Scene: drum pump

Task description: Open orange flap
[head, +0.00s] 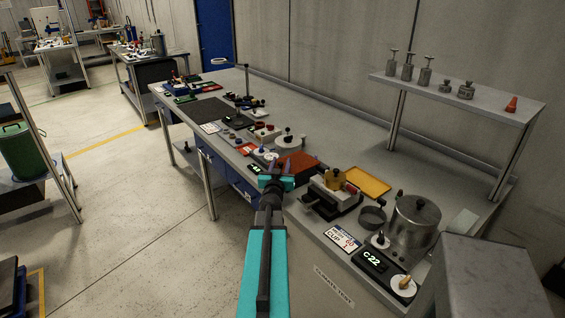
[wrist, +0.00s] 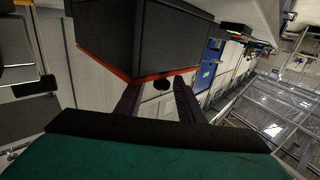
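In the wrist view the flap (wrist: 122,76) shows as a thin orange-red edge along a dark box (wrist: 145,38). A small dark round knob (wrist: 162,85) shows by this edge, between my finger lines. My gripper (wrist: 160,84) is open, its two dark fingers apart and pointing at the flap's near edge. I cannot tell whether the fingertips touch the flap or the knob.
A beige-and-black device (head: 330,196) stands right of my gripper, with a yellow tray (head: 366,181) behind it. A metal pot (head: 414,222) and a scale (head: 372,262) are further right. Small instruments crowd the bench to the left. The floor (head: 130,230) at left is clear.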

